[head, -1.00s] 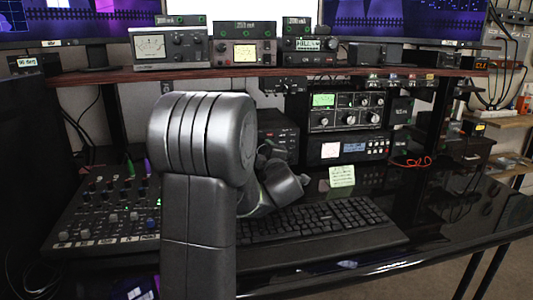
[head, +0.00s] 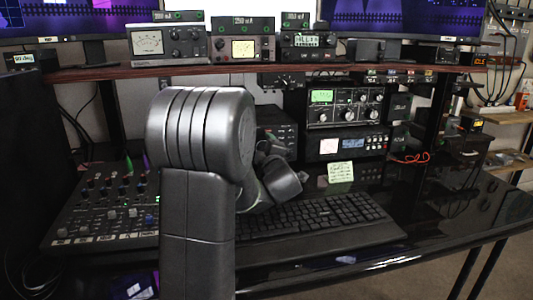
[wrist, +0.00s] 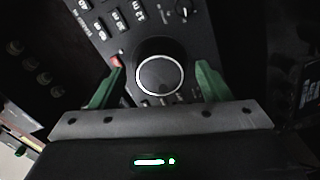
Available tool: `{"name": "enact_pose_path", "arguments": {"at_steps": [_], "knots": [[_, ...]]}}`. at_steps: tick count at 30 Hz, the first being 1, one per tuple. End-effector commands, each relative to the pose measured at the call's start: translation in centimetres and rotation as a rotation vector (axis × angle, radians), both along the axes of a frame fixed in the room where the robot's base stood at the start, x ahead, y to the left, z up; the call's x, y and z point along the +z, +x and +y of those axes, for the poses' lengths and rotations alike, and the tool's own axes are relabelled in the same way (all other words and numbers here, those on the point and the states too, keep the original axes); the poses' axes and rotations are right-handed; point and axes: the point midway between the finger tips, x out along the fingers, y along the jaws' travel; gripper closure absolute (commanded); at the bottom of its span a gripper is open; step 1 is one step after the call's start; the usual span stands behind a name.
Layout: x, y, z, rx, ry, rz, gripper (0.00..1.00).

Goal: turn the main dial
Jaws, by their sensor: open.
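The main dial (wrist: 160,74), a large round black knob with a pale ring and grey face, sits on a dark radio panel (wrist: 128,30) in the wrist view. My gripper (wrist: 160,65) is open, with one green finger on the left of the dial and the other on its right. The fingers appear apart from the dial's sides; I cannot tell how deep they reach. In the head view my arm hides the gripper and the dial. A dark radio (head: 276,128) shows partly behind my arm there.
Number buttons and a smaller knob (wrist: 184,10) lie around the dial. In the head view, a keyboard (head: 320,217) and a mixer (head: 105,205) lie on the glossy desk. More radios (head: 345,107) stand to the right, under a shelf (head: 300,67) of meters.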

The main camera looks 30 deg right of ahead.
Motion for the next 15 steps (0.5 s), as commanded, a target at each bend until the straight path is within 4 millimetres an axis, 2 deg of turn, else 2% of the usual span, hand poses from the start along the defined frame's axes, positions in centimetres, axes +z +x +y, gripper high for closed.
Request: {"name": "enact_pose_path", "arguments": {"at_steps": [5,15], "knots": [[0.2,-1.6,0.3,-0.001,-0.001,0.000,0.30],[0.2,-9.0,2.0,-0.004,0.001,-0.001,0.30]]}}
